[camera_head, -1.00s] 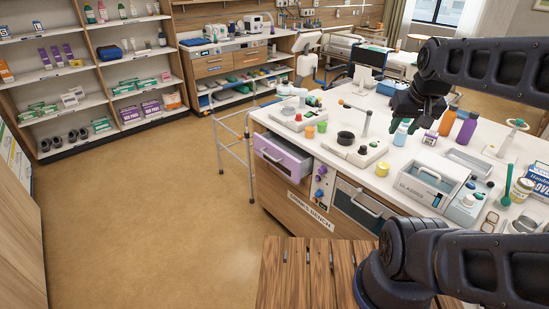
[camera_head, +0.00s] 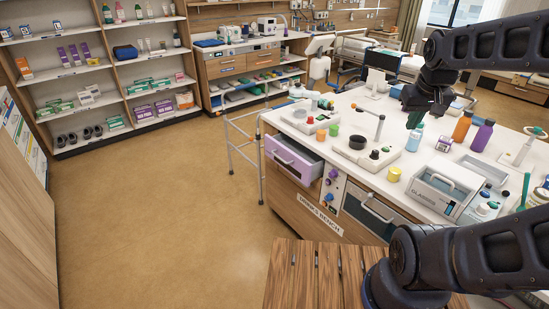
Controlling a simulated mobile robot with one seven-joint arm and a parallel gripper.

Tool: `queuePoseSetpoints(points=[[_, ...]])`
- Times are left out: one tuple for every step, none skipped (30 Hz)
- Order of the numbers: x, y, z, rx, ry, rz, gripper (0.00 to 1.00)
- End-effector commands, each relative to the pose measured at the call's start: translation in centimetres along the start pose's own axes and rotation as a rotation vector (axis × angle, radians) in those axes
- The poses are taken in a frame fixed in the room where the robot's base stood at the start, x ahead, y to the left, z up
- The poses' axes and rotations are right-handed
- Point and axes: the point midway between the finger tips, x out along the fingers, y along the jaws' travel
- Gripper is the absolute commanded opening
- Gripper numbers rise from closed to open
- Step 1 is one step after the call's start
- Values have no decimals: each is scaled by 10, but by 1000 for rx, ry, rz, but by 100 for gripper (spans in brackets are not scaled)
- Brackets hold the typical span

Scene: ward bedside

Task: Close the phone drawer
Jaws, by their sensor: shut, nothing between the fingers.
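A drawer with a purple front (camera_head: 283,161) and a light handle sticks out from the left end of the bench (camera_head: 335,204). It stands open, with part of its inside showing from above. I cannot read a label on it. My gripper (camera_head: 414,121) is over the bench top, well to the right of the drawer and apart from it. It points down, with greenish fingertips that look close together, and I see nothing held. The dark wrist hides part of the bench top behind it.
A walking frame (camera_head: 244,146) stands on the floor just left of the drawer. A panel with knobs (camera_head: 330,190) and a dark-fronted unit with a handle (camera_head: 372,208) are right of the drawer. Bottles, devices and a glasses box (camera_head: 444,190) crowd the bench top. Floor at left is clear.

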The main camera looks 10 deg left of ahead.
Motion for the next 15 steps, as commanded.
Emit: queuePoseSetpoints(points=[[4, 0, -12, -32, -24, 2, 0], [5, 0, -19, -50, -34, 4, 0], [8, 0, -28, -74, -49, 8, 0], [10, 0, -34, -93, -60, 11, 0], [12, 0, -41, -110, -71, 13, 0], [16, -1, -49, -134, -86, 18, 0], [18, -1, -56, -154, -98, 21, 0], [21, -2, -62, -171, -110, 24, 0], [25, -3, -71, -195, -124, 29, 0], [28, -3, -78, -213, -135, 34, 0], [31, -4, -84, -232, -147, 38, 0], [36, -6, -93, -257, -161, 43, 0], [39, -7, -99, -275, -172, 49, 0], [43, -8, -106, -294, -183, 53, 0], [48, -10, -114, -318, -199, 60, 0]])
